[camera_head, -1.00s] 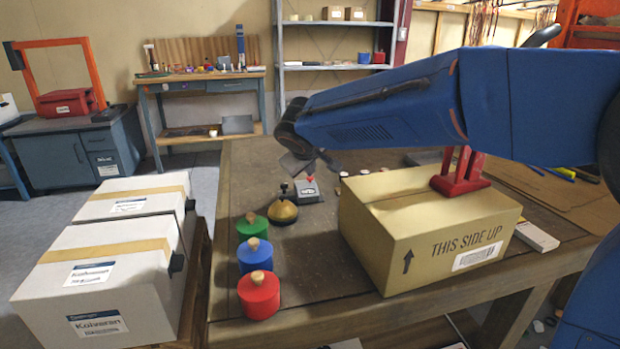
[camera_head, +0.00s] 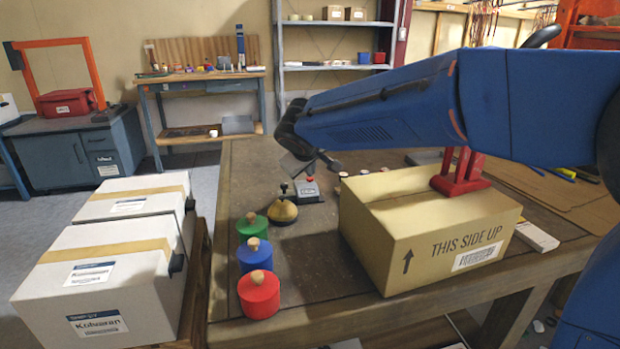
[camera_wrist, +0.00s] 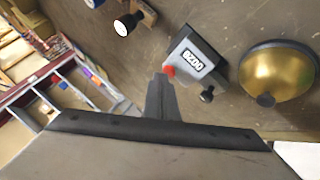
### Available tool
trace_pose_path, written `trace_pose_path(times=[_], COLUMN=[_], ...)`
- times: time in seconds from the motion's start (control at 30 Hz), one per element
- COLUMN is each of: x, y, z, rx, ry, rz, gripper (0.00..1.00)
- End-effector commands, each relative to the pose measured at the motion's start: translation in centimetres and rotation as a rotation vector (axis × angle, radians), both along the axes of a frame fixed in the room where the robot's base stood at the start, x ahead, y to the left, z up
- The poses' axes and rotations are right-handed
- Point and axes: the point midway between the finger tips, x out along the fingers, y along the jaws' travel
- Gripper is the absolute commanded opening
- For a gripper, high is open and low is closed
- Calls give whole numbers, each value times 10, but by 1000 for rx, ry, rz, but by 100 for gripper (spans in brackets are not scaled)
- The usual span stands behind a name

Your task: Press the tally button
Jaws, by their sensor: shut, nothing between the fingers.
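The tally counter (camera_head: 309,193) is a small grey box on the bench with a red button (camera_head: 310,181) on top. In the wrist view the counter (camera_wrist: 196,60) shows a white digit display, a red button (camera_wrist: 168,71) and a black knob (camera_wrist: 207,95). My gripper (camera_wrist: 160,80) is shut and empty. Its fingertips overlap the edge of the red button in the wrist view; I cannot tell whether they touch it. In the head view my gripper (camera_head: 318,165) is just above the counter, partly hidden by my arm.
A brass bell (camera_head: 284,210) stands beside the counter, also in the wrist view (camera_wrist: 270,82). Green (camera_head: 252,229), blue (camera_head: 254,258) and red (camera_head: 259,298) knobbed cylinders line the bench's left edge. A large carton (camera_head: 400,225) with a red stand (camera_head: 460,178) sits at right.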

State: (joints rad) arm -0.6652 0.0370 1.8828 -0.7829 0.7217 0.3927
Motion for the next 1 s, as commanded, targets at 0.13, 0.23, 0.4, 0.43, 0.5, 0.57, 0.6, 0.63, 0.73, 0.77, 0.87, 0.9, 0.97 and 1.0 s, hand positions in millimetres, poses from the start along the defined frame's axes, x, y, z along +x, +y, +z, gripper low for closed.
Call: trace_pose_path(times=[0.13,0.23,0.4,0.43,0.5,0.57,0.6,0.63,0.73,0.77,0.87,0.9,0.97,1.0], x=[0,0,0,0,0,0,0,0,0,0,0,0,0,0], y=[0,0,0,0,0,0,0,0,0,0,0,0,0,0], z=[7,12,15,15,15,15,15,15,17,19,25,28,33,37], rx=[1,1,0,0,0,0,0,0,1,1,1,1,2,2], ry=[1,0,-1,0,0,0,-1,-1,-1,-1,-1,-1,-1,-2], rz=[-2,-1,1,0,0,0,1,1,0,0,0,0,-1,0], gripper=[0,0,0,0,0,0,0,0,0,0,0,0,0,0])
